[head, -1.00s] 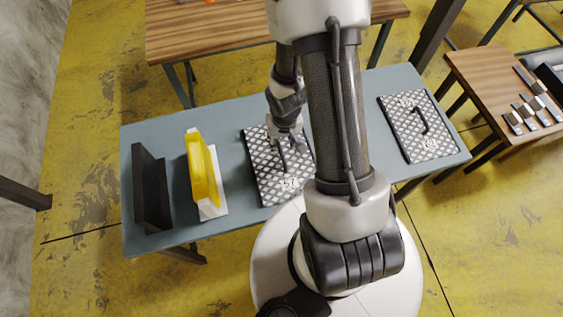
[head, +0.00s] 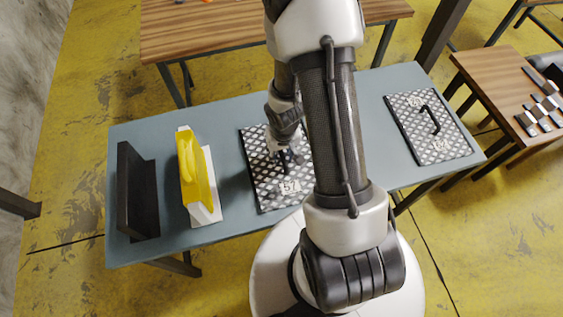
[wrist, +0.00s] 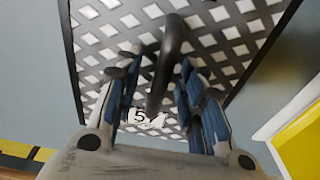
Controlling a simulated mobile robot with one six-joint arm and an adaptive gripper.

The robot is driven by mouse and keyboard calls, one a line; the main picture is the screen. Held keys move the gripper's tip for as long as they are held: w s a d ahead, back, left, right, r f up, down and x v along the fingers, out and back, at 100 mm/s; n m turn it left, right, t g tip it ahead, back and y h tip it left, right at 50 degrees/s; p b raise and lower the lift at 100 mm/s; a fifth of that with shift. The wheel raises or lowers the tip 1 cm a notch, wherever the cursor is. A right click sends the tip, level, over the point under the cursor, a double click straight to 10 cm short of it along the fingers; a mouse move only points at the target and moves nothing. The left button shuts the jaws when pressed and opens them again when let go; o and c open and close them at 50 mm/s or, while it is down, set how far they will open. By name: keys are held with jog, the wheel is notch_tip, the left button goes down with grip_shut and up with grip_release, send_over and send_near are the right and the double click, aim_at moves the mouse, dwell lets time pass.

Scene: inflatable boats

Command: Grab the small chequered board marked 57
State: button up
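The chequered board marked 57 (head: 266,188) lies flat on the grey-blue table, in the middle of the head view. It has a black border, a white label and a black handle (wrist: 168,62); part of it is hidden behind my arm. In the wrist view the board (wrist: 110,42) fills the upper middle. My gripper (head: 285,154) is over the board at its handle. In the wrist view my gripper (wrist: 157,78) has its blue-padded fingers apart on either side of the handle, with visible gaps. It appears open and not clamped on the handle.
A second chequered board (head: 428,128) with a handle lies at the table's right. A yellow-and-white tool (head: 196,178) and a black angled piece (head: 137,190) stand on the left. A wooden table (head: 240,35) is behind; another (head: 490,80) holds small blocks.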

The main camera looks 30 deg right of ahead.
jog(key=shift+r, duration=0.1)
jog(key=shift+c, duration=0.3)
grip_shut()
dwell(0.4)
